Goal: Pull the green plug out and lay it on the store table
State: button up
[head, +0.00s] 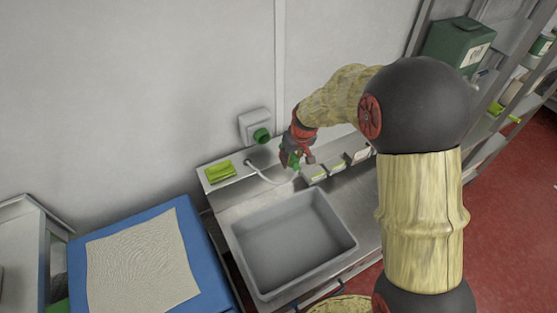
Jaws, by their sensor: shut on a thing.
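My gripper (297,157) is shut on the green plug (293,161) and holds it above the back part of the steel table (232,195). The gripper hides part of the plug. A pale cable (265,177) runs from the table's back left towards the plug. The wall socket (254,123), a light box with a round green part (262,136), is on the wall to the left of my gripper. The plug is apart from it. I cannot tell whether this steel table is the store table.
A grey basin (297,247) takes up the table's front middle. A green-yellow pad (220,171) lies at the back left, and small labelled boxes (337,166) stand at the back right. A blue-edged surface (192,240) with a beige sheet is on the left. Shelves stand right.

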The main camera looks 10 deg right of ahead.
jog(key=s+d+f+m+b, duration=0.35)
jog(key=d+f+b, duration=0.5)
jog(key=d, duration=0.45)
jog(key=h+b, duration=0.1)
jog(key=b, duration=0.4)
send_over(337, 211)
jog(key=s, duration=0.1)
notch_tip(337, 211, down, 6)
jog(key=shift+s+f+b, duration=0.1)
jog(key=shift+f+b, duration=2.75)
jog(key=shift+f, duration=1.15)
